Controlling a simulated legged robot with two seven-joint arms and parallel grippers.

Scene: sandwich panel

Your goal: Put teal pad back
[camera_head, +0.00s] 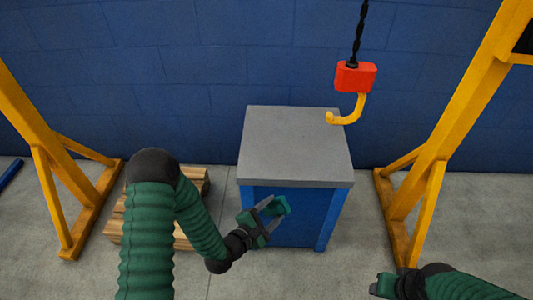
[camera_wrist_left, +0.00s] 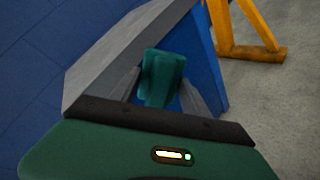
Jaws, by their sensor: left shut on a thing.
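The teal pad (camera_head: 279,206) is between the fingertips of my left gripper (camera_head: 270,208), in front of the near side of a blue cabinet with a grey top. In the left wrist view the teal pad (camera_wrist_left: 164,77) shows between the two grey fingers of the left gripper (camera_wrist_left: 163,92), which is shut on it. The pad is held clear of the floor, below the level of the grey top. My right gripper (camera_head: 384,286) is at the bottom right edge of the head view, and its fingers are too unclear to tell their state.
The grey top (camera_head: 295,145) of the blue cabinet (camera_head: 300,218) is bare. A red hoist block with a yellow hook (camera_head: 346,112) hangs over its right side. Yellow frame posts (camera_head: 440,150) stand on both sides. A wooden pallet (camera_head: 190,185) lies on the floor at left.

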